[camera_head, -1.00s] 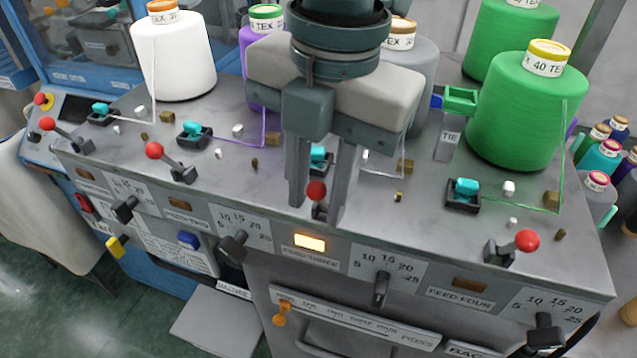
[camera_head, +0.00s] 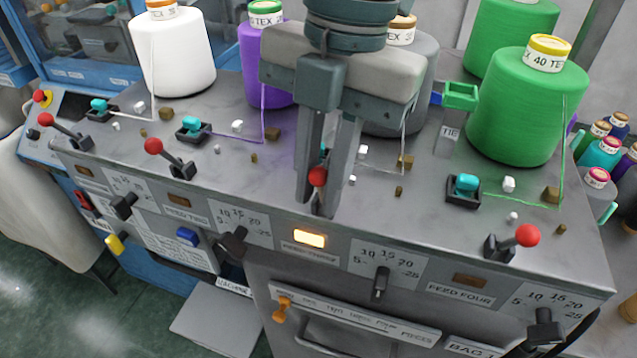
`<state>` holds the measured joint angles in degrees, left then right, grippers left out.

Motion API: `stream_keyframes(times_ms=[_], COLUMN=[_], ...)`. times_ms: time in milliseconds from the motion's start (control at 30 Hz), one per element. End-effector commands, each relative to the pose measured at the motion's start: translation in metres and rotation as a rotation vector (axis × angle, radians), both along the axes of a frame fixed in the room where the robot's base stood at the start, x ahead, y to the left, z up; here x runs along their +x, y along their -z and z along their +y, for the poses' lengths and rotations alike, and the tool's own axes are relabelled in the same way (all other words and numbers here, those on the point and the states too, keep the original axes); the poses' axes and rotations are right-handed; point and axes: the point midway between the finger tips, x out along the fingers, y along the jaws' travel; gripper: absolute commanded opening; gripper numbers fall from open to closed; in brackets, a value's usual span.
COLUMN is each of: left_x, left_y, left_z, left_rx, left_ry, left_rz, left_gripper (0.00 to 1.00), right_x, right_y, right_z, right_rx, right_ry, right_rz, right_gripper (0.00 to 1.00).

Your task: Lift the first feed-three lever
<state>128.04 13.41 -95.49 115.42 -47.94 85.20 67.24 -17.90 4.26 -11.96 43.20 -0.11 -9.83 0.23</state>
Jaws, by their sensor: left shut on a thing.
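The feed-three lever has a red ball knob (camera_head: 317,177) and stands on the machine's front edge above the lit feed-three lamp (camera_head: 309,238). My left gripper (camera_head: 318,190) reaches down from above, its two fingers on either side of this lever and shut on it. The fingers hide the lever's shaft and most of its base. The lever's knob sits between the fingers, a little above the panel edge. My right gripper is not in view.
Other red-knobbed levers stand at feed two (camera_head: 154,146), feed four (camera_head: 527,235) and far left (camera_head: 46,119). White (camera_head: 175,60), purple (camera_head: 262,65), grey (camera_head: 405,85) and green (camera_head: 525,110) cones stand behind. Threads run to turquoise-topped guides (camera_head: 467,184).

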Motion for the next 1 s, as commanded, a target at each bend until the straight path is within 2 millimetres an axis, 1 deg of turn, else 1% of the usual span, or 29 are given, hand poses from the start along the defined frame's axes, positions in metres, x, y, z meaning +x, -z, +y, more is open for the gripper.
stream_keyframes(times_ms=[167,467,500,533,1000], left_x=[0.0042,0.0041,0.0041,0.0041,0.004], left_y=[-0.0012,-0.0018,-0.0018,-0.0018,-0.0019], left_z=[-0.0016,-0.0011,-0.0011,-0.0011,-0.0013], left_rx=[0.019,0.022,0.022,0.022,0.022], left_ry=[-0.001,0.0,0.0,0.0,0.0], left_rz=[0.068,0.072,0.072,0.072,0.071], left_gripper=[0.0,0.0,0.26,0.27,0.27], right_x=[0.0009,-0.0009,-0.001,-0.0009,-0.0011], right_y=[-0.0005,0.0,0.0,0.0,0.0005], right_z=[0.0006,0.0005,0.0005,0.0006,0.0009], right_rx=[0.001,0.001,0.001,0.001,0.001], right_ry=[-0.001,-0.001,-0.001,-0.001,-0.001], right_rz=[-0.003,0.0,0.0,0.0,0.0], right_gripper=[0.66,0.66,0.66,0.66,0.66])
